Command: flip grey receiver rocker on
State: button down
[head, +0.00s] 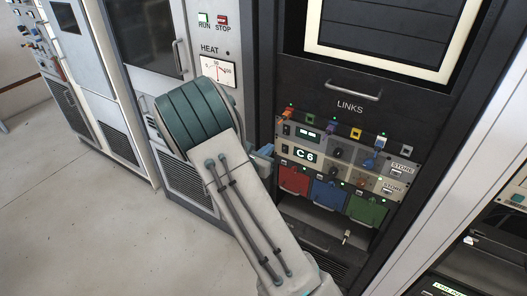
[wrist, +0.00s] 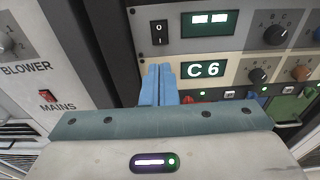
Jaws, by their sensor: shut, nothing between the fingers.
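The grey receiver (wrist: 222,45) is the upper unit in the rack, with a lit green display; it also shows in the head view (head: 345,142). Its black rocker (wrist: 159,32), with white marks, is at the unit's left end. Which side is pressed in I cannot tell. My gripper (wrist: 158,70) is shut and empty. Its blue fingertips lie just below the rocker in the wrist view, in front of the left end of the cream unit. In the head view my gripper (head: 267,150) is mostly hidden behind my arm. Contact with the panel cannot be told.
The cream unit (wrist: 250,68) reading "C 6" sits directly below, its left end partly covered by my fingers. Knobs (wrist: 276,35) and coloured plugs (head: 355,133) stick out to the right. A red MAINS switch (wrist: 47,96) is on the left cabinet. Open floor (head: 80,215) lies left.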

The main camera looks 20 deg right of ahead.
aim_at(285, 134)
jog(key=p+x, duration=0.2)
jog(key=x, duration=0.7)
